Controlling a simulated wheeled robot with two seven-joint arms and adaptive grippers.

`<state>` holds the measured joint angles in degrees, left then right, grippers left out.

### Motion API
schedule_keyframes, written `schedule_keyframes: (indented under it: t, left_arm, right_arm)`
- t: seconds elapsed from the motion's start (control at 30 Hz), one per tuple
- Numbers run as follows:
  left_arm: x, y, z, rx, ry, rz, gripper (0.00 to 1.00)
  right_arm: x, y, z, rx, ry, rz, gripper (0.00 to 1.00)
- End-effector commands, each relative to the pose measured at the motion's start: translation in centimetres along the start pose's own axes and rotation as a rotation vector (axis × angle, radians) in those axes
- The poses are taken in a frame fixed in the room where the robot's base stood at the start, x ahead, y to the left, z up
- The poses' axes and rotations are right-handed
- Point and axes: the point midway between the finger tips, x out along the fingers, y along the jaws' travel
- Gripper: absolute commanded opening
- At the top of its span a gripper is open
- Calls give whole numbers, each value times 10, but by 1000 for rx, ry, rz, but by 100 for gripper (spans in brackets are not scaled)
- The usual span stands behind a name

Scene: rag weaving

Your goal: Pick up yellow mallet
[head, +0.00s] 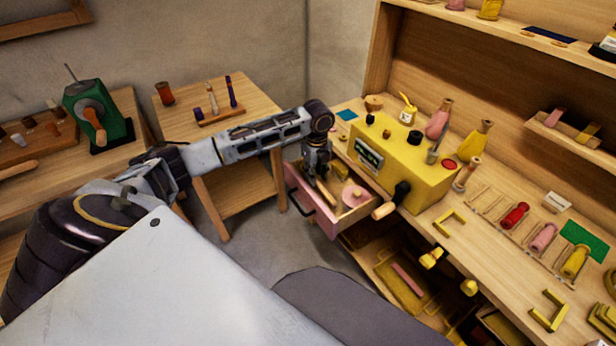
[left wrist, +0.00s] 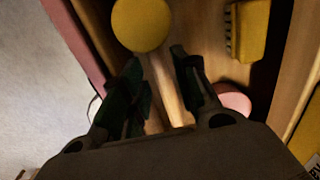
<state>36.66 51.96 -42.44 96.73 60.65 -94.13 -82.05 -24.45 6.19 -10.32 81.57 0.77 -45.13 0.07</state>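In the left wrist view the yellow mallet lies in an open drawer, its round yellow head (left wrist: 141,24) beyond my fingertips. Its light wooden handle (left wrist: 168,88) runs back between the fingers. My left gripper (left wrist: 157,62) is open, with one finger on each side of the handle and a gap on the left. The right finger is close to the handle; I cannot tell if it touches. In the head view my left gripper (head: 319,172) points down into the pink-fronted drawer (head: 308,204) and hides most of the mallet. My right gripper is not in view.
A yellow toothed block (left wrist: 250,30) and a pink round object (left wrist: 233,101) lie to the right in the drawer. A yellow machine (head: 410,160) with a crank stands on the bench above. The drawer walls are close around my gripper. Floor is clear left of the drawer.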

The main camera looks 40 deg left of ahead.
Motion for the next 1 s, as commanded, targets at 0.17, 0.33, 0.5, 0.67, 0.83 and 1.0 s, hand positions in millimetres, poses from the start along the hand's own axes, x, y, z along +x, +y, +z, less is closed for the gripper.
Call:
schedule_keyframes:
  t: [0.17,0.33,0.5,0.67,0.83,1.0]
  left_arm:
    - [3,0,0,0,0,0,30]
    - [3,0,0,0,0,0,30]
    - [6,0,0,0,0,0,30]
    - [15,0,0,0,0,1,30]
    - [30,1,-1,0,0,1,30]
    - [46,1,-1,1,0,1,30]
  right_arm:
    - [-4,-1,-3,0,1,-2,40]
    - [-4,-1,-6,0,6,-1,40]
    - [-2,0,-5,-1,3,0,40]
    - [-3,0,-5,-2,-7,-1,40]
    - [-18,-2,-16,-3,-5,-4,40]
    - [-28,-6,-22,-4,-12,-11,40]
